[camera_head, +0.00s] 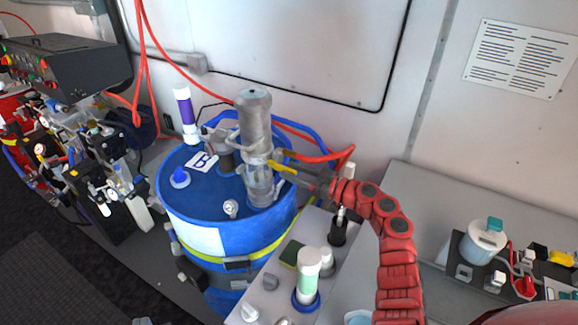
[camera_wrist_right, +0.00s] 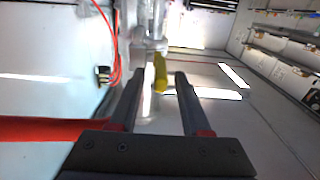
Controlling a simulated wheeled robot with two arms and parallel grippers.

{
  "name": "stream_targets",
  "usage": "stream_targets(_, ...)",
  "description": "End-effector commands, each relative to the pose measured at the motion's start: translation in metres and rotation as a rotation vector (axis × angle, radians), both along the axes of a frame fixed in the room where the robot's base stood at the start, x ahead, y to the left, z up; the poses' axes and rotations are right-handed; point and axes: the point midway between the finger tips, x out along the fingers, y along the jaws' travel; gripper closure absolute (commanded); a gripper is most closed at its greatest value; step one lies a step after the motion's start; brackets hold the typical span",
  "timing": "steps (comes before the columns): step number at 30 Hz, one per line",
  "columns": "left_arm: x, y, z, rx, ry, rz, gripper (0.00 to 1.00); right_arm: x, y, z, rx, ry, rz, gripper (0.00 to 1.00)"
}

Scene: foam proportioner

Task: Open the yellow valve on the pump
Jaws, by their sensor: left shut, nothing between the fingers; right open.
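The pump (camera_head: 257,130) is a grey metal cylinder standing upright on top of a blue drum (camera_head: 185,205). Its yellow valve handle (camera_head: 279,166) sticks out to the right from the pump's lower body. My right gripper (camera_head: 296,173) reaches in from the right and its fingertips are at the handle. In the right wrist view the right gripper (camera_wrist_right: 161,76) is open, and the yellow handle (camera_wrist_right: 160,72) shows between its two fingertips; I cannot tell whether they touch it. My left gripper is not in view.
A red hose (camera_head: 325,157) and a blue hose run behind the pump. A white-and-green bottle (camera_head: 308,275) stands on the grey bench in front of the drum. Black equipment with gauges (camera_head: 85,165) stands at the left. The wall is close behind the drum.

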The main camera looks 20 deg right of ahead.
Motion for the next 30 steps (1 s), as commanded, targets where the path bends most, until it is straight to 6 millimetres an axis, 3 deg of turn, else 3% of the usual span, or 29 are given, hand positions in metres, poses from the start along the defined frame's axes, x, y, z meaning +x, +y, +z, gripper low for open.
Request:
stream_targets(13,0.0,0.0,0.0043,0.0,0.0,0.0,1.0,0.0103,0.0111,-0.0023,-0.001,0.004,0.001,0.53)
stream_targets(14,0.0,0.0,0.0043,0.0,0.0,0.0,1.0,0.0103,0.0111,-0.0022,-0.001,0.004,0.001,0.54)
stream_targets(21,0.0,0.0,0.0043,0.0,0.0,0.0,1.0,0.0103,0.0109,-0.0019,0.0,0.003,0.001,0.97)
stream_targets(30,0.0,0.0,0.0043,0.0,0.0,0.0,1.0,0.0103,0.0108,-0.0018,0.0,0.003,0.0,1.0)
